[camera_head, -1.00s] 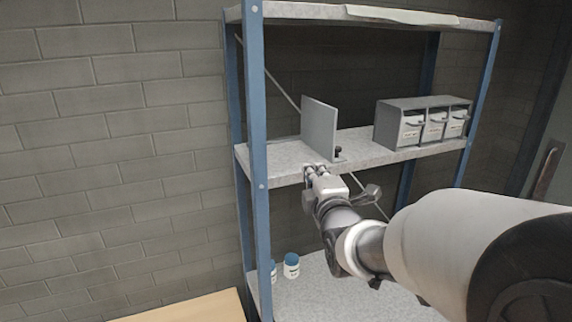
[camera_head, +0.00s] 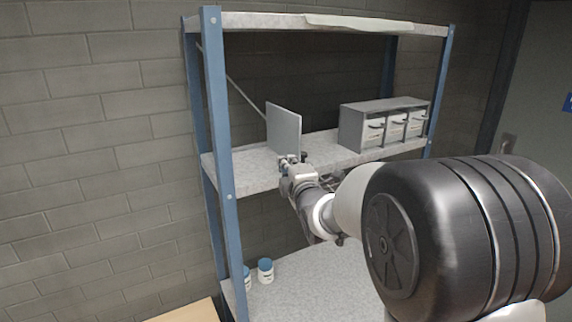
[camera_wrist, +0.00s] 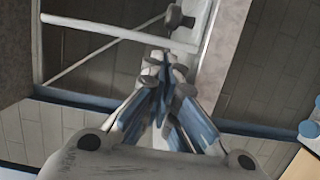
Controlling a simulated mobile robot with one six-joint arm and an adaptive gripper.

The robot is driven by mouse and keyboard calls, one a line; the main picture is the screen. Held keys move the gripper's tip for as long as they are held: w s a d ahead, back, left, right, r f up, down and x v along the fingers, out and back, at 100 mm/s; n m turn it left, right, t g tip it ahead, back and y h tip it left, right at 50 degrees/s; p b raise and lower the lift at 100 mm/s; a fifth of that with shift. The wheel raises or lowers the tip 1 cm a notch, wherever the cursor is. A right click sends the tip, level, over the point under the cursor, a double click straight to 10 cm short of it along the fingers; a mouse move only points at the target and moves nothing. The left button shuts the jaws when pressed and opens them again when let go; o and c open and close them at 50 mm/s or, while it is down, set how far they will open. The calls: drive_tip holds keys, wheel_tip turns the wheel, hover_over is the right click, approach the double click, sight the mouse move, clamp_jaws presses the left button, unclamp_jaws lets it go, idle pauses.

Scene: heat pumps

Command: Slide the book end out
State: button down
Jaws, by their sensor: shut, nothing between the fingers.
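The book end (camera_head: 284,130) is a grey upright plate standing on the middle shelf (camera_head: 238,172), left of its centre. My gripper (camera_head: 289,160) is at the shelf's front edge, right by the foot of the plate, and hides its lower front part. In the wrist view my gripper's fingertips (camera_wrist: 163,72) are together with nothing between them. They overlap the lower end of a pale strip with a dark knob (camera_wrist: 177,17) farther up. I cannot tell whether the fingers touch the book end.
A grey drawer box (camera_head: 384,124) stands on the same shelf to the right. Blue posts (camera_head: 222,150) frame the rack. A jar with a blue lid (camera_head: 265,271) stands on the lower shelf (camera_head: 300,290). The shelf between book end and drawer box looks clear.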

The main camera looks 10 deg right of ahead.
drive_tip(key=d+b, duration=0.1)
drive_tip(key=d, duration=0.1)
drive_tip(key=w+d, duration=0.1)
drive_tip(key=d, duration=0.2)
drive_tip(key=w+d+b, duration=0.1)
drive_tip(key=d, duration=0.1)
drive_tip(key=shift+w+d+b, duration=0.25)
drive_tip(key=shift+d+b, duration=0.05)
drive_tip(key=shift+b, duration=0.05)
drive_tip(key=shift+a+r, duration=0.1)
drive_tip(key=shift+a, duration=0.05)
